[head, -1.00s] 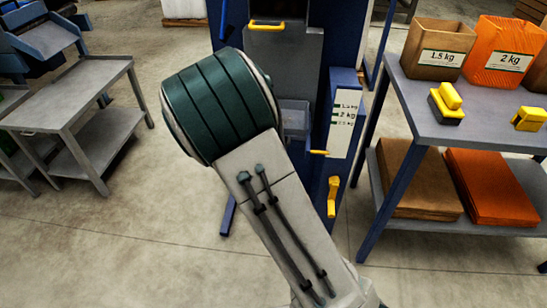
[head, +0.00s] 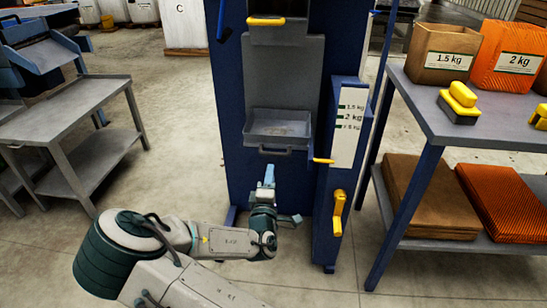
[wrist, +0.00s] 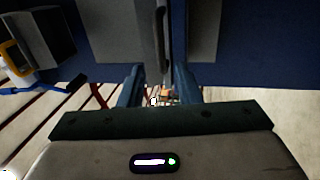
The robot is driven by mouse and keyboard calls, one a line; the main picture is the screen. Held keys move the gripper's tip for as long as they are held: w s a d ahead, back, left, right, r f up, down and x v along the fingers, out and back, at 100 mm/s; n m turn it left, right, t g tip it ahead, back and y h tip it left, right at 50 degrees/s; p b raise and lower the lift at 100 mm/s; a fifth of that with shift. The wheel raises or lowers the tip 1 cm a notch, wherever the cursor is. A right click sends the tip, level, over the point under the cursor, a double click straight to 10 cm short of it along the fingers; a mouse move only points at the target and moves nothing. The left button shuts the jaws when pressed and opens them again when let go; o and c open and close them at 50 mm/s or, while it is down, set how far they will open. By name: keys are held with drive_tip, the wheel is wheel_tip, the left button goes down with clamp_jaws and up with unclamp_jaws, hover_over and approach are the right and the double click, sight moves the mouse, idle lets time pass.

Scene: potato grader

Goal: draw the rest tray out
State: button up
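The rest tray (head: 262,140) is a shallow grey tray set in the front of the blue machine, with a dark bar handle (head: 275,152) under its front lip. My gripper (head: 268,170) is just below and in front of that handle in the head view. In the wrist view my gripper's two blue fingers (wrist: 158,88) stand apart. A dark bar (wrist: 160,40), apparently the handle, lies ahead, lined up with the gap between them. I see no grip on it; whether a finger touches it I cannot tell.
A yellow lever (head: 323,161) and a yellow crank (head: 338,212) stick out at the machine's right, below a weight scale (head: 350,124). A grey bench (head: 440,115) with bags stands at right, a grey cart (head: 70,115) at left. Floor in front is open.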

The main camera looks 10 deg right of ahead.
sight(274, 154)
drive_tip(key=b+x, duration=0.2)
drive_tip(key=x, duration=0.7)
drive_tip(key=shift+w, duration=0.25)
clamp_jaws()
